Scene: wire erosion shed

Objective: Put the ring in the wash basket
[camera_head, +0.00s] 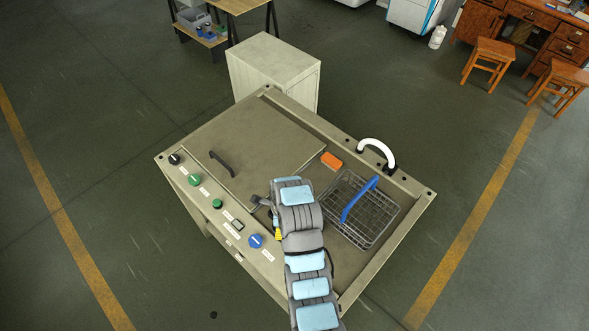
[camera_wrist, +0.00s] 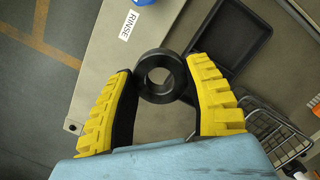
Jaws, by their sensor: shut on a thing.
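The black ring (camera_wrist: 160,96) is held between the yellow fingers of my gripper (camera_wrist: 160,77) in the wrist view, with its hole facing the camera. In the head view my arm hides the ring, and only a bit of yellow finger shows beside the wrist. The wash basket (camera_head: 372,231) is a wire mesh basket with a blue handle (camera_head: 359,201). It stands in the sunken top of the bench, to the right of my arm. Part of the basket (camera_wrist: 270,133) shows at lower right in the wrist view, apart from the ring.
A dark shallow tray (camera_wrist: 249,66) lies beyond the ring in the wrist view. An orange block (camera_head: 331,160) lies behind the basket. A white curved spout (camera_head: 377,146) rises at the bench's back right edge. Knobs, including a blue one (camera_head: 255,241), line the front left edge.

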